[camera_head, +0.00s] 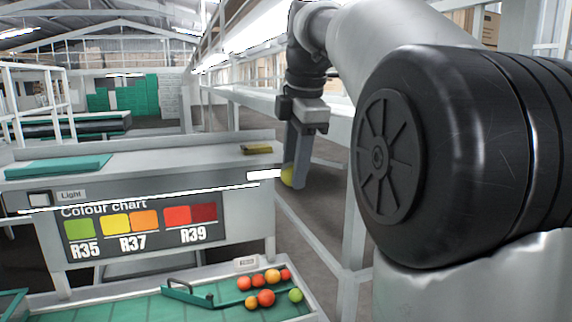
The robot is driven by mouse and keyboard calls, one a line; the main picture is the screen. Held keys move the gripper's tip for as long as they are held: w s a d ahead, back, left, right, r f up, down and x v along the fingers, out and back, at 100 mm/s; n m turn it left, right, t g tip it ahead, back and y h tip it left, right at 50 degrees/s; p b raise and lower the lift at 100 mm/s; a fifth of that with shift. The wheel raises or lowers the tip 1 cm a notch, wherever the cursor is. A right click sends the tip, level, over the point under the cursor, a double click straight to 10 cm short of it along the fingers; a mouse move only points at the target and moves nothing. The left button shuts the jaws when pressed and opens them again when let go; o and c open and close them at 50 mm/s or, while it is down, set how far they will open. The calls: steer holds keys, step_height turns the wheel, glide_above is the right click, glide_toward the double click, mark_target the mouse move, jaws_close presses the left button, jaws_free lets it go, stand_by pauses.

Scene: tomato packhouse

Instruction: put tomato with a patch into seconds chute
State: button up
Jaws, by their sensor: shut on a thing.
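My gripper (296,172) hangs pointing down beyond the right end of the grey counter, shut on a yellow tomato (287,176). Only the left side of this tomato shows; the finger hides the rest, and I cannot see a patch on it. A green-lined tray (140,306) at the bottom holds several red, orange and green tomatoes (266,298) at its right end, well below my gripper. I cannot make out which opening is the seconds chute.
The counter carries a green mat (58,167) and a small yellow-brown object (257,149). A colour chart (140,225) is on its front. White frame rails (318,252) stand to the right. Bare floor shows beneath my gripper.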

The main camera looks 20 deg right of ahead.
step_height(320, 180, down, 57)
steer(key=b, duration=2.9)
steer(key=shift+f, duration=1.15)
steer(key=shift+f, duration=0.7)
steer(key=o, duration=0.8)
steer(key=c, duration=0.3)
